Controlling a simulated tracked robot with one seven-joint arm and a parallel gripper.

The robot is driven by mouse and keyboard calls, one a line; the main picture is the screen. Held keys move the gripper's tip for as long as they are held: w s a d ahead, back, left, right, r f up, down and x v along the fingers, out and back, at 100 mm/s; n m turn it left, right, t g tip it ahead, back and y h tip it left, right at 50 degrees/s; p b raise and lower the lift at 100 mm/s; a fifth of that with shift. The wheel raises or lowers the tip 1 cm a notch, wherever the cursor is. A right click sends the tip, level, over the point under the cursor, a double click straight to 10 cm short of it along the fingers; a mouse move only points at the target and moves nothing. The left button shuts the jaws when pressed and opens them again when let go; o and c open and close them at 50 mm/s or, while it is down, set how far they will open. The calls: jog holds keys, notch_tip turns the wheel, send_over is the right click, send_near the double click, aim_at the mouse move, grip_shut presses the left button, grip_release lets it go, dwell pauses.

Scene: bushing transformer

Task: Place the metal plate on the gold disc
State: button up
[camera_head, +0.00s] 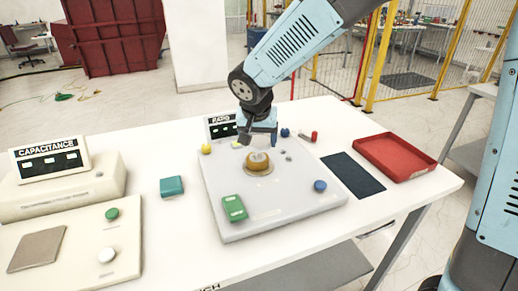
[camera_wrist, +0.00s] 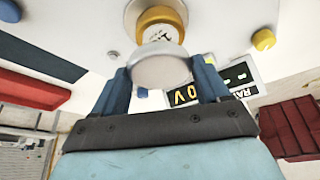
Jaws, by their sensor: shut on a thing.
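The gold disc (camera_head: 258,163) sits on a pale round base on the white platform in the head view. It also shows at the top of the wrist view (camera_wrist: 160,15), just beyond the plate. My gripper (camera_head: 262,135) is above and close behind the gold disc. In the wrist view my gripper (camera_wrist: 162,72) is shut on the round metal plate (camera_wrist: 160,68), a grey disc between its two blue fingers. The plate overlaps the gold disc in that view; I cannot tell whether they touch. In the head view the plate is hard to make out beside the fingers.
Around the disc on the platform (camera_head: 215,180) are a green block (camera_head: 234,208), a blue knob (camera_head: 320,186) and a yellow knob (camera_head: 206,149). The ratio display (camera_head: 221,127) stands behind. A dark mat (camera_head: 353,175) and red tray (camera_head: 428,164) lie right.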

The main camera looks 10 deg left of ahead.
aim_at(257, 143)
jog(key=shift+w+a+f, duration=0.3)
jog(key=shift+f, duration=1.7)
jog(key=shift+f, duration=0.1)
jog(key=o, duration=1.3)
jog(key=shift+c, duration=0.2)
jog(key=v, duration=1.2)
